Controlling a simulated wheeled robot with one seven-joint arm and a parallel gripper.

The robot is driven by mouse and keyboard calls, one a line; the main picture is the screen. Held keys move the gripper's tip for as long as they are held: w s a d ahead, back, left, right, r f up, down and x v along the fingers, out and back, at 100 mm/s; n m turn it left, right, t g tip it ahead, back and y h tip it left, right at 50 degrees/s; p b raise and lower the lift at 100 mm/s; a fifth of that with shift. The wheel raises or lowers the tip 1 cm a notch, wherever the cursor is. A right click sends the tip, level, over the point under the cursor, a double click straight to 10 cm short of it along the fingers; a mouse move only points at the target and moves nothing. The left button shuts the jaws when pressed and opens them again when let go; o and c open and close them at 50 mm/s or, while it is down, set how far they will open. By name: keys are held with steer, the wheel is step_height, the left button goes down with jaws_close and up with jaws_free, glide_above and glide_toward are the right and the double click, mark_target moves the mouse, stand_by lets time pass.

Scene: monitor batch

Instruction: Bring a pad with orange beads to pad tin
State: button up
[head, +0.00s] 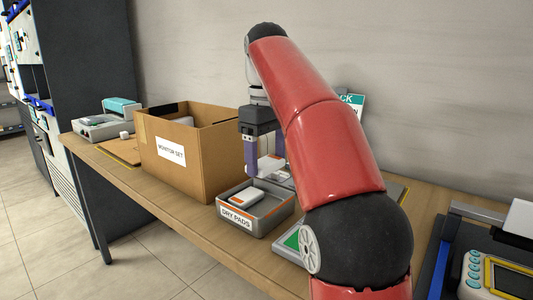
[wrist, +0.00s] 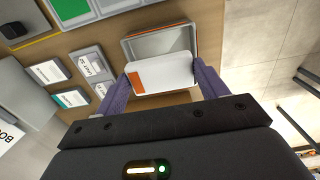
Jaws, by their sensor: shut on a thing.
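My gripper (head: 265,166) is shut on a white pad (head: 268,167), held between its purple fingers above the grey tin labelled DRY PADS (head: 281,223). In the wrist view the held pad (wrist: 165,72) lies between the fingertips, with the tin (wrist: 133,45) behind it. An orange patch shows at the pad's left end in that view; I cannot make out single beads. A white pad with an orange edge (head: 244,197) lies inside the tin. The far side of the tin is partly hidden by my arm and gripper.
A cardboard box labelled MONITOR SET (head: 205,152) stands left of the tin, close to my gripper. Labelled trays (wrist: 90,63) lie beside the tin in the wrist view. A device with a yellow-framed screen (head: 510,280) is at front right. The bench's front edge runs close to the tin.

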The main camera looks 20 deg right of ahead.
steer(key=shift+s+f+b, duration=0.1)
steer(key=shift+f+b, duration=2.55)
steer(key=shift+f, duration=1.4)
steer(key=shift+f+b, duration=0.5)
steer(key=shift+f, duration=0.35)
steer(key=o, duration=1)
